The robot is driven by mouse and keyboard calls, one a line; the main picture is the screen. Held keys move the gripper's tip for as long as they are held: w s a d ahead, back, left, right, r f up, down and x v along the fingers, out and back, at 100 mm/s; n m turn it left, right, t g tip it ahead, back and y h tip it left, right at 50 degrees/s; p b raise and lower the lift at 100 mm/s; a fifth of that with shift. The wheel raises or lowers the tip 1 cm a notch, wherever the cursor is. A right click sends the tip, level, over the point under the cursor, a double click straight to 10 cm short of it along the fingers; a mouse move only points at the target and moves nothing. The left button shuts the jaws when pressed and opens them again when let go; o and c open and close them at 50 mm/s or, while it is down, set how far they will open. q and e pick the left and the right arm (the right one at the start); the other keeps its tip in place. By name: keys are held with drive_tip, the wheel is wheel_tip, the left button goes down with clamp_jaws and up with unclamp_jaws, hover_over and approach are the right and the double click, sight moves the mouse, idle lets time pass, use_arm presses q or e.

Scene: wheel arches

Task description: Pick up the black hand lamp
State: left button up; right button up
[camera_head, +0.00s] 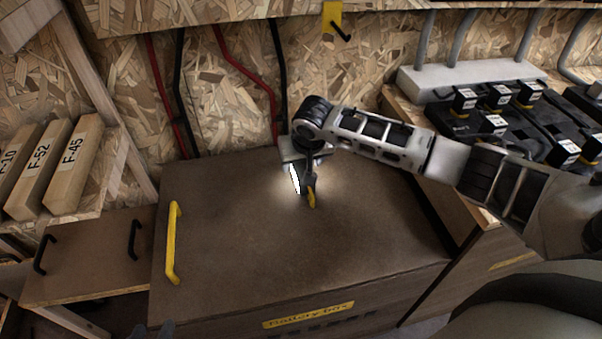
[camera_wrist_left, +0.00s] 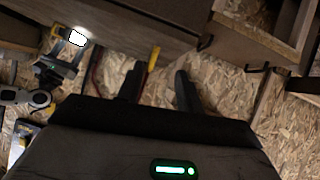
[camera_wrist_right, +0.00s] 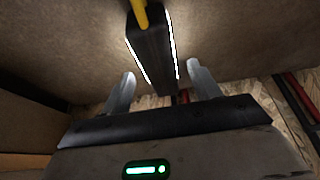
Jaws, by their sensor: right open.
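The black hand lamp (camera_head: 309,186) stands on the brown box lid, with a lit white panel and a yellow piece at its end. My right gripper (camera_head: 303,160) is right at it, partly hiding it. In the right wrist view the lamp (camera_wrist_right: 150,48) has glowing edges and lies between and beyond the spread fingers of the right gripper (camera_wrist_right: 162,88); contact cannot be told. My left gripper (camera_wrist_left: 160,88) is open and empty, well apart from the lamp (camera_wrist_left: 76,38). Its dark fingertips (camera_head: 153,328) show at the bottom of the head view.
The large brown box (camera_head: 230,245) has a yellow handle (camera_head: 173,243) at its left. A lower brown lid (camera_head: 85,262) with black handles is beside it. Labelled wooden blocks (camera_head: 72,165) stand at the left. Black battery-like units (camera_head: 490,115) stand at the right. Cables run along the back wall.

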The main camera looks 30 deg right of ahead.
drive_tip(key=shift+x, duration=1.2)
use_arm(q)
drive_tip(key=shift+w+d+f+g, duration=0.1)
drive_tip(key=shift+f+g, duration=0.05)
drive_tip(key=shift+f, duration=0.35)
drive_tip(key=shift+w+d+f+g, duration=0.1)
drive_tip(key=shift+f+g, duration=0.05)
drive_tip(key=shift+f, duration=0.3)
use_arm(e)
drive_tip(key=c, duration=1.3)
use_arm(q)
drive_tip(key=shift+r, duration=0.15)
use_arm(e)
drive_tip(key=shift+r, duration=0.1)
